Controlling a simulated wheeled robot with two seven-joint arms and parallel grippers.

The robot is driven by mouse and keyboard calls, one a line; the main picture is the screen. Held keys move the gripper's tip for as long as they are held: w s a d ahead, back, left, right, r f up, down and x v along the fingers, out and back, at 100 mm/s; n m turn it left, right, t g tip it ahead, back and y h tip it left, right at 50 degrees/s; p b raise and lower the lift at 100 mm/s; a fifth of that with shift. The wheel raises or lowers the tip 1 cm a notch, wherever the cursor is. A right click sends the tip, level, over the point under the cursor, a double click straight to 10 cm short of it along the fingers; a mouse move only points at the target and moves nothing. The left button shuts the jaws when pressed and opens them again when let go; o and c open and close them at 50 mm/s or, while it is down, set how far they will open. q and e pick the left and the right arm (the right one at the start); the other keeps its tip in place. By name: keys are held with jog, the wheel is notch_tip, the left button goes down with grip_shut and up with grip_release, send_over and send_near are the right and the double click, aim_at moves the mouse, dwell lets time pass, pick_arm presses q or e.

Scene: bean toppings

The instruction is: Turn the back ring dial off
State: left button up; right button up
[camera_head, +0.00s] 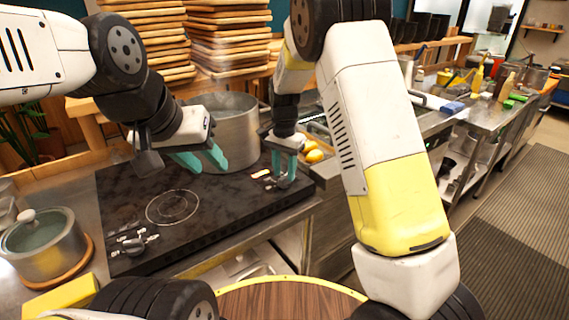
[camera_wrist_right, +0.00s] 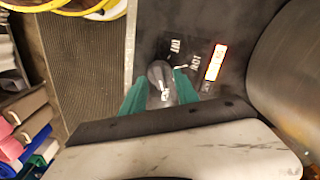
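The back ring dial (camera_wrist_right: 162,82) is a dark grey knob on the black cooktop (camera_head: 225,205). My right gripper (camera_head: 286,176) is at the cooktop's right end, its teal fingers pointing down. In the right wrist view its fingers (camera_wrist_right: 161,92) stand on both sides of the dial, with no clear gap. Beside the dial are white markings and a lit orange-red indicator (camera_wrist_right: 215,62), which also glows in the head view (camera_head: 261,174). My left gripper (camera_head: 202,161) is open and empty over the cooktop, in front of the large pot (camera_head: 234,128).
The large metal pot stands on the back part of the cooktop. The front ring (camera_head: 173,206) is bare, with another dial (camera_head: 133,245) near it. A lidded pot (camera_head: 45,245) stands at left. Stacked wooden boards (camera_head: 230,35) are behind. Yellow-orange items (camera_head: 313,155) lie beside my right gripper.

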jog(key=shift+f, duration=0.45)
grip_shut()
